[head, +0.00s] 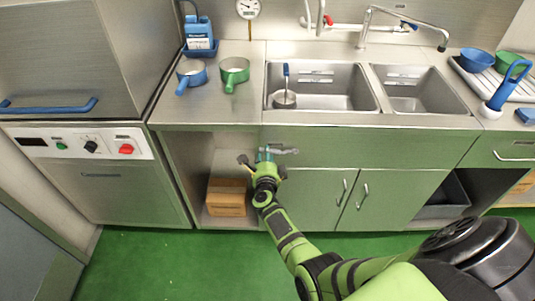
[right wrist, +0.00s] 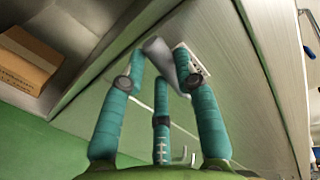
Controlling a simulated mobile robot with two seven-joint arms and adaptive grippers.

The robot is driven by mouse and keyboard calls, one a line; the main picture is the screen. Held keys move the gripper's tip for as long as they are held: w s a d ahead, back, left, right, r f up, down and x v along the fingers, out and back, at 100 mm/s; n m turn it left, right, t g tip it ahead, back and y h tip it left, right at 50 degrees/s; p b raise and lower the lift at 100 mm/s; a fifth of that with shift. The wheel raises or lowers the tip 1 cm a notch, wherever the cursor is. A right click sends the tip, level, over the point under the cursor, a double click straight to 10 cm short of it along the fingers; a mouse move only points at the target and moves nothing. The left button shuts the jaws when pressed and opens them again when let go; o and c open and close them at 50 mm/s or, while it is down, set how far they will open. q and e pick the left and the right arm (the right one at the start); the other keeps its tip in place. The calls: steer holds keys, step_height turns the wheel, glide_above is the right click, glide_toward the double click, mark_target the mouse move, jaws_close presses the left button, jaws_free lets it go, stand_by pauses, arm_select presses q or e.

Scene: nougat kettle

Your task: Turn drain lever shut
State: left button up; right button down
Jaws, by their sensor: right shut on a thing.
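The drain lever (head: 287,151) is a small grey handle on the cabinet front below the sink, at its left end. It lies roughly level, pointing right. My green right gripper (head: 264,154) is at the lever's left part. In the right wrist view the teal fingers (right wrist: 166,80) are shut around the grey lever (right wrist: 157,48), which shows between and above their tips. A pale plate (right wrist: 183,58) is on the panel behind the fingertips. The gripper and fingers hide part of the lever. My left gripper is in neither view.
The double sink (head: 320,88) is above the panel. An open bay with a cardboard box (head: 226,198) is left of the gripper, and cabinet doors (head: 350,200) are below right. A dishwasher-like unit (head: 90,185) stands at left. The green floor (head: 150,260) in front is clear.

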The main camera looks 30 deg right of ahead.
step_height(320, 180, down, 2)
steer(key=shift+n+h+b, duration=0.3)
steer(key=shift+n+b, duration=0.15)
steer(key=shift+n, duration=0.45)
steer(key=c, duration=0.9)
jaws_free()
